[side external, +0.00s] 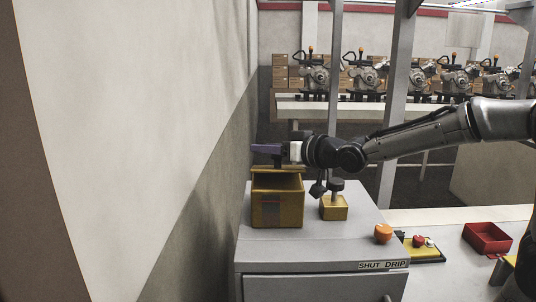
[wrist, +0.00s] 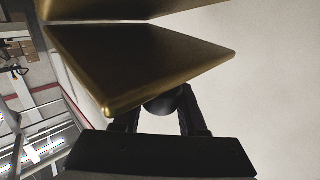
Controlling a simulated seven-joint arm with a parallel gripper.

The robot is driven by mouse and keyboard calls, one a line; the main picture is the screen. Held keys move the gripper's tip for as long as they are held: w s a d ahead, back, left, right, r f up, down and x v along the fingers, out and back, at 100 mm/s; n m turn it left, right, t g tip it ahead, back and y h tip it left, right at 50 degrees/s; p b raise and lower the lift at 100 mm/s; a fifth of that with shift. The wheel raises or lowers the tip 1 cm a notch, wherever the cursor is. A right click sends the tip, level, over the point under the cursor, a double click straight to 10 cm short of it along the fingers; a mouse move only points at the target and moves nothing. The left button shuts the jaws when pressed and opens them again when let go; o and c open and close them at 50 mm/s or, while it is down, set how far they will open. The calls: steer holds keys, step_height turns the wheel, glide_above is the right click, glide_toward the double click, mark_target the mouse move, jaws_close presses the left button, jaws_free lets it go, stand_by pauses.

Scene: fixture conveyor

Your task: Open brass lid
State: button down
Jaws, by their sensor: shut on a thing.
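The brass box (side external: 277,208) stands on the grey cabinet near the wall. Its brass lid (side external: 290,170) shows as a thin slab at the top, with the dark inside of the box visible beneath it. In the wrist view the lid (wrist: 140,62) is a large tilted brass panel with a round black knob (wrist: 165,103). My gripper (wrist: 163,112) is shut on that knob, one black finger on each side. In the side view my gripper comes in from the right above the box. The knob is hidden there.
A small brass block with a dark knob (side external: 334,208) stands close right of the box. An orange object (side external: 383,233), a yellow tray (side external: 426,256) and a red tray (side external: 487,238) lie further right. The wall (side external: 190,130) is close on the left.

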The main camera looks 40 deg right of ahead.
steer(key=shift+w+d+r, duration=0.4)
steer(key=shift+d, duration=0.2)
steer(key=shift+w, duration=0.1)
steer(key=shift+f, duration=0.15)
steer(key=shift+c, duration=2.3)
jaws_free()
